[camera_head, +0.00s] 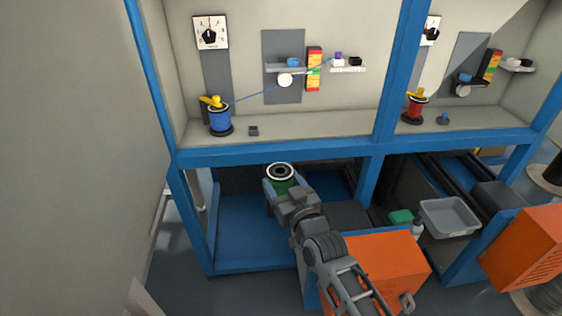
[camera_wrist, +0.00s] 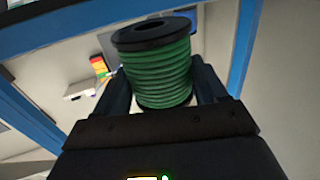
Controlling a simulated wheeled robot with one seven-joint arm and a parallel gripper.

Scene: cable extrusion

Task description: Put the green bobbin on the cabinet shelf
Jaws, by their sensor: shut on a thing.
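The green bobbin (camera_wrist: 158,68) has black flanges and green cable wound around it. My gripper (camera_wrist: 160,90) is shut on it, with one finger on each side of the winding in the wrist view. In the head view the bobbin (camera_head: 281,177) is at the end of my gripper (camera_head: 284,188), its top flange facing the camera. It appears in front of the blue-framed cabinet, just below the front beam in the picture. The cabinet shelf (camera_head: 310,127) is the pale ledge above that beam. Whether the bobbin touches the frame cannot be told.
A blue bobbin (camera_head: 220,119) stands at the shelf's left with a yellow arm over it and a small dark block (camera_head: 253,131) beside it. A red bobbin (camera_head: 415,108) stands in the right bay, past a blue post (camera_head: 398,70). The shelf's middle is clear.

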